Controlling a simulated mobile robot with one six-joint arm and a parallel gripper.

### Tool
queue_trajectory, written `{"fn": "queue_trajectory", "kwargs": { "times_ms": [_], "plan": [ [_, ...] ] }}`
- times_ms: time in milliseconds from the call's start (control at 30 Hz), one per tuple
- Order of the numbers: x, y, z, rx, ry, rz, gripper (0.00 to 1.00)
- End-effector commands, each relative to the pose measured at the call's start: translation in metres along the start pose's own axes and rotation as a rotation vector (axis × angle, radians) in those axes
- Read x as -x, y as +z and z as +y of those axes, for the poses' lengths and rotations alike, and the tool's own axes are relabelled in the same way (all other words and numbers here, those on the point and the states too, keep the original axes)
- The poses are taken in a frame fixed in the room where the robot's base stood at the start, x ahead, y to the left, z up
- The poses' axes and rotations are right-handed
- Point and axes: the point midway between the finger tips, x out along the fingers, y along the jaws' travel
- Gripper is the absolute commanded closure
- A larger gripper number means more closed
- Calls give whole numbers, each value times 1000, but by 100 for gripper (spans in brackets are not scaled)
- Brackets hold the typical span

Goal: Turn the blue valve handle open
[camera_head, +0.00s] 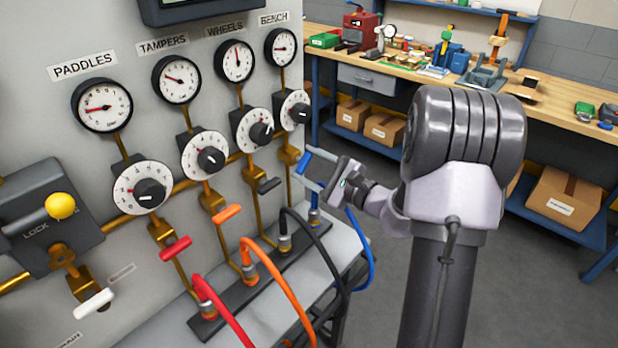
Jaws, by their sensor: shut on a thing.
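The blue valve handle (303,162) is on the rightmost pipe, below the BENCH gauge (281,47) and its regulator knob (298,111). My gripper (308,168) reaches in from the right and is shut on the blue handle. The fingers cover part of the handle, so its exact angle is hard to tell. A blue hose (362,245) connects at the fitting below.
Black (269,186), orange (226,213) and red (175,248) valve handles sit to the left on neighbouring pipes. Hoses loop below from a dark manifold. A lockout box with a yellow knob (61,206) is far left. A wooden workbench (400,68) stands behind, with open floor between.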

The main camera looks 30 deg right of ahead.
Motion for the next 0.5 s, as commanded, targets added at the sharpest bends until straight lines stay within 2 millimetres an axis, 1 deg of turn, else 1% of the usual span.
{"fn": "queue_trajectory", "kwargs": {
  "times_ms": [33,500],
  "plan": [
    [0,-4,5,42,1,0,84],
    [0,-1,3,472,3,1,84]
  ]
}}
